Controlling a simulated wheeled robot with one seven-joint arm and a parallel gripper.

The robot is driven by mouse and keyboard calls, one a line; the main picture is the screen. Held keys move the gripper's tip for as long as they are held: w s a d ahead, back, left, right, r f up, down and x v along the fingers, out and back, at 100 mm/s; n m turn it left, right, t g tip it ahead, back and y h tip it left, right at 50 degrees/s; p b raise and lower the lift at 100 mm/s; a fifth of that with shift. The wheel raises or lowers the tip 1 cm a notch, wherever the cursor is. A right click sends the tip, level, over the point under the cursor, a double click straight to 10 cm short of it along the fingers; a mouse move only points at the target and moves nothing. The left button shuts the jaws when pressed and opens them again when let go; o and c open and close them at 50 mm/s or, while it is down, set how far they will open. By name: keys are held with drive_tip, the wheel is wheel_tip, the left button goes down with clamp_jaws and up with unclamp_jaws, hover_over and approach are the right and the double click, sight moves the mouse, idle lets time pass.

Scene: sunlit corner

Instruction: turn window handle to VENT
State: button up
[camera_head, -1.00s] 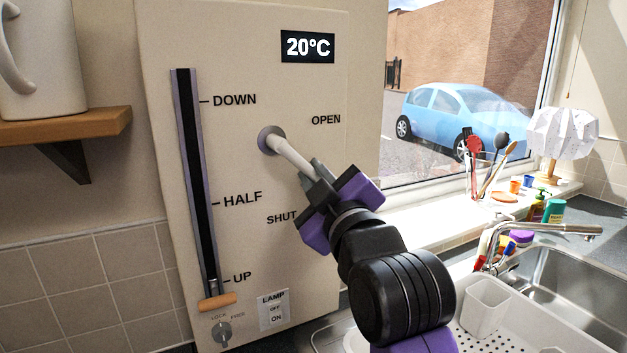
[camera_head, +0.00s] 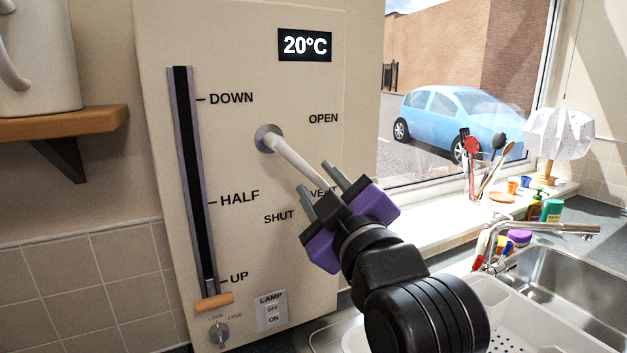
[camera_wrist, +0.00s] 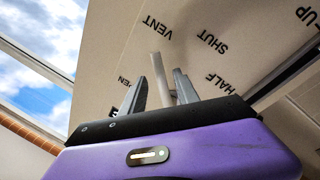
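The window handle is a pale lever (camera_head: 294,158) on a round grey pivot (camera_head: 268,138) in the cream panel. My gripper (camera_head: 321,188) is open around the lever's end, one dark finger on each side. In the wrist view the lever (camera_wrist: 162,80) shows between the spread fingers (camera_wrist: 158,88), with gaps beside it. Nothing is gripped.
A slider with an orange grip (camera_head: 214,302) stands at UP on the panel's left. Below are a lock knob (camera_head: 219,333) and a lamp switch (camera_head: 271,311). A shelf with a mug (camera_head: 40,60) is at left. A sink (camera_head: 570,290) and windowsill items are at right.

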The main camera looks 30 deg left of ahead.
drive_tip(key=v, duration=0.4)
drive_tip(key=shift+s+b, duration=0.1)
drive_tip(key=shift+b, duration=0.2)
